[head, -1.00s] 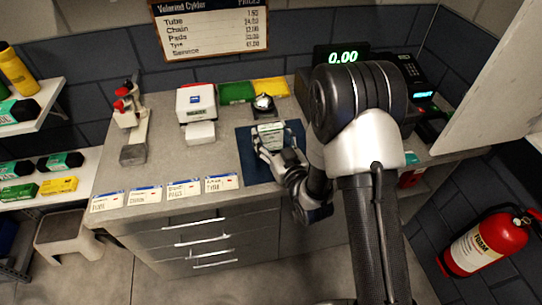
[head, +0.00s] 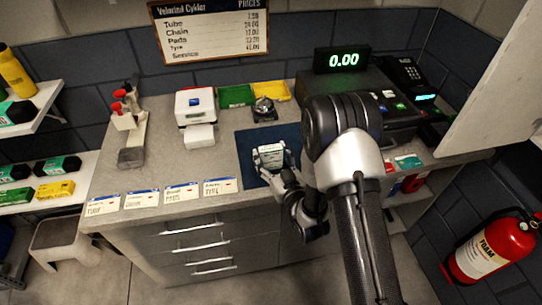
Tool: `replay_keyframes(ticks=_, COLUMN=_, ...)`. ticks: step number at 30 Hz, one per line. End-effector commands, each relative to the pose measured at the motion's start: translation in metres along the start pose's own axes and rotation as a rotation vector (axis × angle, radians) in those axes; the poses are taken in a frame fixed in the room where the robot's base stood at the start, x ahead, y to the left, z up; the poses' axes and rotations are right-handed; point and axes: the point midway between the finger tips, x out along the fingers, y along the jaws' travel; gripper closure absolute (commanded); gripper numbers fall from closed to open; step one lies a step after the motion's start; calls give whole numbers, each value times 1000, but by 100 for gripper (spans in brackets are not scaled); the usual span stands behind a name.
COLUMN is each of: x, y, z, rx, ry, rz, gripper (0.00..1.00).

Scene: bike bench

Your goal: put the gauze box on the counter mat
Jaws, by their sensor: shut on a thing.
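The gauze box (head: 271,155) is a small whitish box with a green tint, held over the dark blue counter mat (head: 249,139). My gripper (head: 272,166) is shut on it, with the fingers around its sides. The mat lies on the grey counter, and its lower right part is hidden by my gripper and arm. I cannot tell from this view whether the box touches the mat or is slightly above it.
A silver bell (head: 264,107) stands just behind the mat. A white receipt printer (head: 196,108) and a row of price cards (head: 182,193) are to the left. The cash register (head: 394,100) is to the right. Bare counter (head: 185,162) lies left of the mat.

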Motion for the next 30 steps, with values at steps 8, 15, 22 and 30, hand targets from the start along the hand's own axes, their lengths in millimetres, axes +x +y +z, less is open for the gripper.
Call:
replay_keyframes(ticks=8, x=0, y=0, z=0, rx=0, ry=0, rz=0, gripper=22)
replay_keyframes(ticks=15, x=0, y=0, z=0, rx=0, ry=0, rz=0, gripper=19)
replay_keyframes(ticks=22, x=0, y=0, z=-4, rx=0, ry=-1, rz=0, gripper=19)
replay_keyframes(ticks=30, x=-50, y=1, z=-2, rx=2, ry=-7, rz=2, gripper=19)
